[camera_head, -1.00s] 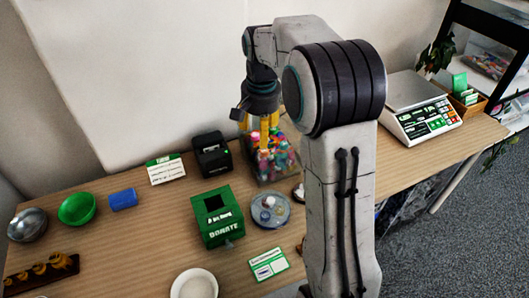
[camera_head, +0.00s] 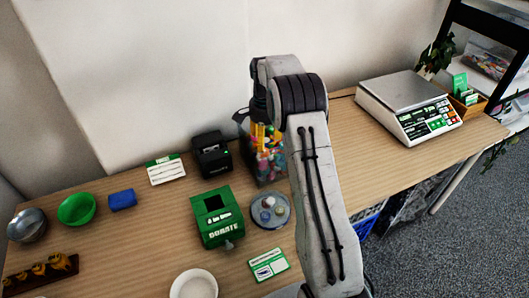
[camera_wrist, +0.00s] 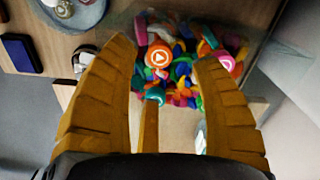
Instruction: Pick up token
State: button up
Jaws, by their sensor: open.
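In the head view my gripper (camera_head: 265,135) points down at a clear bin (camera_head: 268,172) of colourful pieces, partly hidden by my arm. In the wrist view, an orange round token (camera_wrist: 158,56) with a white ring and triangle lies on the pieces, between the fingers and near the left fingertip. A pinkish-red round token (camera_wrist: 226,62) with a similar mark lies by the right fingertip. The frames do not show whether the fingers touch the pieces.
A green donation box (camera_head: 218,218) and a grey plate (camera_head: 283,212) with small round items stand left of my arm. A black printer-like box (camera_head: 212,155) is behind them. A scale (camera_head: 410,105) stands at the right.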

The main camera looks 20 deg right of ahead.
jog(key=shift+f, duration=2.55)
jog(key=shift+o, duration=0.2)
jog(key=c, duration=0.9)
